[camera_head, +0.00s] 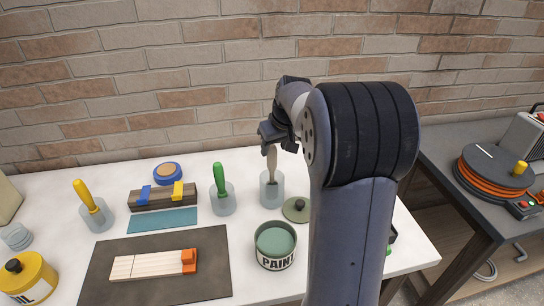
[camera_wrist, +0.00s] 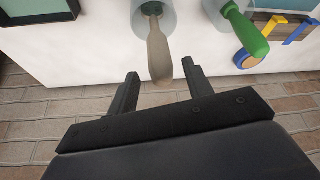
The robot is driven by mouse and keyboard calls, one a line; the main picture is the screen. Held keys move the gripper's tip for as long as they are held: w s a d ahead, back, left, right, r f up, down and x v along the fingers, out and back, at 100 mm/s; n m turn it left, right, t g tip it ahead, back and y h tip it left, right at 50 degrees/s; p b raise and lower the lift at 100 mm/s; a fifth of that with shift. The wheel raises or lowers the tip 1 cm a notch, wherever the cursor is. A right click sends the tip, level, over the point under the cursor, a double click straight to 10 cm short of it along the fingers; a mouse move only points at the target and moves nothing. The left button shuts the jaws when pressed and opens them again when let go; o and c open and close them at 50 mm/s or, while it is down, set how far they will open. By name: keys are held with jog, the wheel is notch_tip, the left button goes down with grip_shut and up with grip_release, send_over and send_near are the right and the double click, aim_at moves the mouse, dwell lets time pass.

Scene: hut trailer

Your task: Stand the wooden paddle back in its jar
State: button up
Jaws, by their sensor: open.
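The wooden paddle (camera_head: 272,158) stands in a clear jar (camera_head: 271,190) near the middle of the white table, its lower end inside the jar. In the wrist view the paddle (camera_wrist: 158,50) rises out of the jar (camera_wrist: 140,17) toward my gripper, leaning a little. My gripper (camera_head: 275,136) is above the jar, at the paddle's upper end. In the wrist view my gripper (camera_wrist: 160,84) is open, with the paddle's end close to the gap between its fingertips and no grip on it visible. My arm hides part of the table to the right.
A green-handled tool (camera_head: 219,176) stands in a jar left of the paddle, and a yellow-handled one (camera_head: 86,196) farther left. The paint can (camera_head: 276,260) and a round lid (camera_head: 296,209) are in front. A brick wall (camera_head: 200,75) stands behind.

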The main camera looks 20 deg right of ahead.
jog(key=v, duration=0.6)
